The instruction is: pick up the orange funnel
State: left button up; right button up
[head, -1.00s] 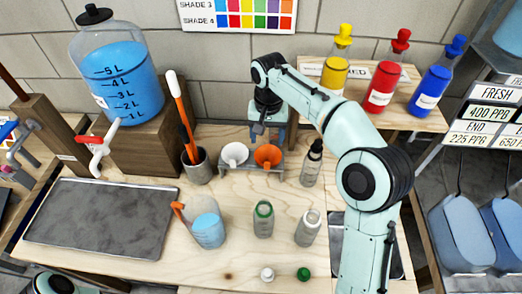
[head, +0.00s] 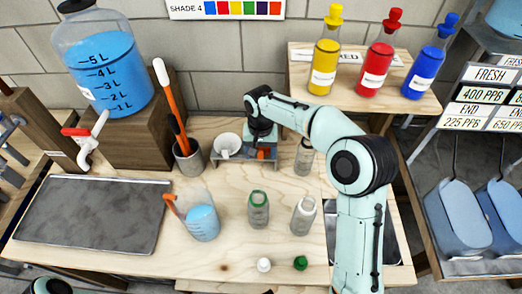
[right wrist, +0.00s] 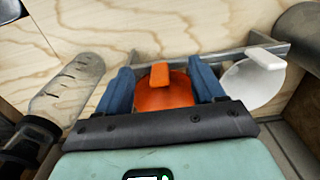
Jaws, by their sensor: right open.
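The orange funnel (right wrist: 165,95) sits in a grey holder beside a white funnel (right wrist: 255,82). In the right wrist view, my right gripper (right wrist: 163,85) is open, with one blue finger on each side of the orange funnel and its tab. I cannot tell whether the fingers touch it. In the head view, my right gripper (head: 262,143) is low over the holder and hides most of the orange funnel (head: 264,154). The white funnel (head: 228,145) stands just to its left. My left gripper is not in view.
A dark-capped bottle (head: 304,157) stands close to the right of the holder. A beaker of blue liquid (head: 203,220) and two small bottles stand nearer the front.

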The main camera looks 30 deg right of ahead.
grip_shut()
jog(key=shift+r, duration=0.1)
